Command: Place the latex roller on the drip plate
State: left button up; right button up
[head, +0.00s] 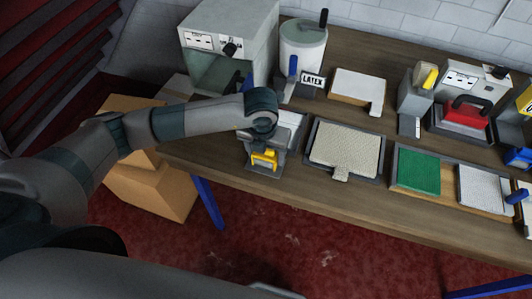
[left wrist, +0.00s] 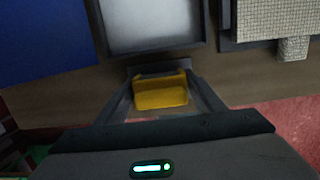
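My left gripper (head: 265,160) is over the near edge of the table, just in front of a pale tray. In the left wrist view its fingers (left wrist: 160,95) close in on both sides of a yellow block-like piece (left wrist: 160,92) with a dark bar at its far end. This looks like the latex roller, but its roller part is not clear. The pale dark-rimmed tray (left wrist: 150,28), likely the drip plate, lies just beyond the piece; in the head view my arm partly hides it (head: 290,119). My right gripper is not in view.
A tub labelled LATEX (head: 302,45) with a blue handle (head: 293,66) stands behind. A grey open-fronted box (head: 228,25) is at the back left. A beige rug piece (head: 345,146) lies on a dark tray right of the gripper, with a green pad (head: 419,172) further right. Cardboard boxes (head: 150,190) stand left.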

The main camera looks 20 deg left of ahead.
aim_at(264, 157)
pick_arm(q)
jog(key=shift+o, duration=0.9)
jog(key=shift+r, duration=0.1)
jog(key=shift+r, duration=0.3)
jog(key=r+b, duration=0.1)
jog(key=r, duration=0.2)
jog(key=s+r+b, duration=0.1)
jog(key=r, duration=0.2)
jog(key=r+b, duration=0.1)
jog(key=r, duration=0.3)
jog(key=shift+s+r, duration=0.1)
jog(key=shift+s, duration=0.15)
jog(key=shift+s+r, duration=0.15)
jog(key=shift+r, duration=0.45)
